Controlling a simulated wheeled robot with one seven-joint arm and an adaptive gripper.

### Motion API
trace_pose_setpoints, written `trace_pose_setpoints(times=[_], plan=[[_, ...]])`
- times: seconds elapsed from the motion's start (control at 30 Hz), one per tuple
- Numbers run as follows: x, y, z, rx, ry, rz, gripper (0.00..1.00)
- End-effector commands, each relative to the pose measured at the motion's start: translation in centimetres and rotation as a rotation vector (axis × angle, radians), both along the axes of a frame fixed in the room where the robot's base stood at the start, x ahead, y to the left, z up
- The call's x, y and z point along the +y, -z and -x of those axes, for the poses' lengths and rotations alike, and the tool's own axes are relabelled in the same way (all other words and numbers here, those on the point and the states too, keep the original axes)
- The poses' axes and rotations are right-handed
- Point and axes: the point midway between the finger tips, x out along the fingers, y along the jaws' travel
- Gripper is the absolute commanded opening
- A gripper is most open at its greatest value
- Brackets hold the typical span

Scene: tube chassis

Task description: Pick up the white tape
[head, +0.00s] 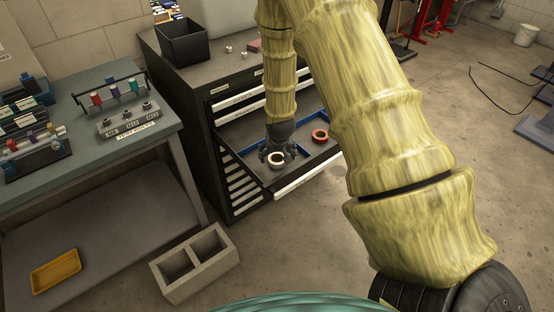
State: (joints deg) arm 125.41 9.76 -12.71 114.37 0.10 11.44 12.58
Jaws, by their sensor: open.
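The white tape (276,159) is a small pale ring lying in the open drawer (243,170) of the dark tool cabinet. My gripper (277,153) points down into the drawer, right at the tape, with its dark fingers spread. Its fingers partly cover the tape, and I cannot tell whether they touch it. A red tape roll (320,136) lies in the same drawer to the right, apart from my gripper.
The drawer has blue side walls and a white front (305,177). A black bin (184,42) stands on the cabinet top. A workbench (70,165) with racks stands at left. A concrete block (195,263) and a yellow tray (56,271) are lower down.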

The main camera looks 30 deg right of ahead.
Motion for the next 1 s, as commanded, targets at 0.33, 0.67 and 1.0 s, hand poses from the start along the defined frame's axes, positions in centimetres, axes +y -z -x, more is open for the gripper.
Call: trace_pose_setpoints(times=[0.33, 0.67, 1.0], plan=[[-0.4, 2.3, -0.8, 0.001, 0.001, 0.0, 0.85], [-0.4, 2.3, -0.8, 0.0, 0.0, 0.0, 0.7], [-0.4, 2.3, -0.8, 0.0, 0.0, 0.0, 0.35]])
